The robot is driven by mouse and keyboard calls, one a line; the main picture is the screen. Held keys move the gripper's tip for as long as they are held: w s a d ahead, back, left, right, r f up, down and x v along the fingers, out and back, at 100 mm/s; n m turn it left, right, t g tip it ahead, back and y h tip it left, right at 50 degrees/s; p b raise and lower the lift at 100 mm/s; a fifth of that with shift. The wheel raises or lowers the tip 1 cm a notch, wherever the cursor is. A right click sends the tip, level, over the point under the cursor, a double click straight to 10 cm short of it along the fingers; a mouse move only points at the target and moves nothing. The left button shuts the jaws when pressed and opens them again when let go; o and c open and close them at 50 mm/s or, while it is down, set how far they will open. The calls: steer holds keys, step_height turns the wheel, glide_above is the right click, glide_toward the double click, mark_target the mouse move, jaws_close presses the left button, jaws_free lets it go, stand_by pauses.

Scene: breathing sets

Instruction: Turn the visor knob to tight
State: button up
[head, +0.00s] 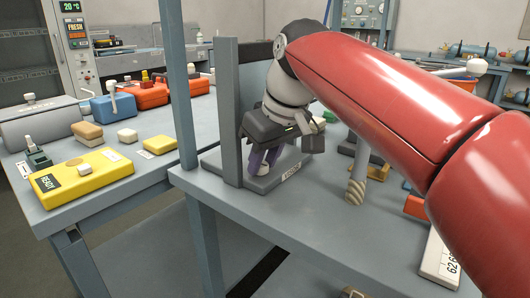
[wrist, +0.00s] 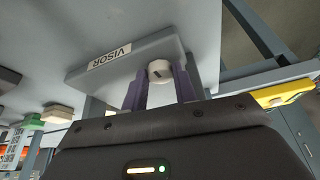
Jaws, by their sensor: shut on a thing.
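The visor knob (wrist: 160,69) is a short white cylinder with a dark line on its face. It shows in the wrist view on the grey visor stand (wrist: 185,45), near the stand's VISOR label (wrist: 110,57). My gripper (wrist: 160,88) has its two purple fingers on either side of the knob, shut on it. In the head view my gripper (head: 266,160) points down at the visor stand (head: 228,110), beside its upright plate and above its base. There the gripper body and fingers mostly hide the knob. No tight mark is readable.
A blue-grey post (head: 180,85) rises left of the stand. A yellow READY box (head: 80,180) sits on the left bench, across a gap. My red arm covers the right side.

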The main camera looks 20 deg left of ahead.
steer(key=shift+m, duration=0.5)
steer(key=o, duration=0.7)
steer(key=p+v, duration=0.1)
steer(key=v, duration=0.6)
steer(key=shift+s+r, duration=0.2)
steer(key=shift+r, duration=0.15)
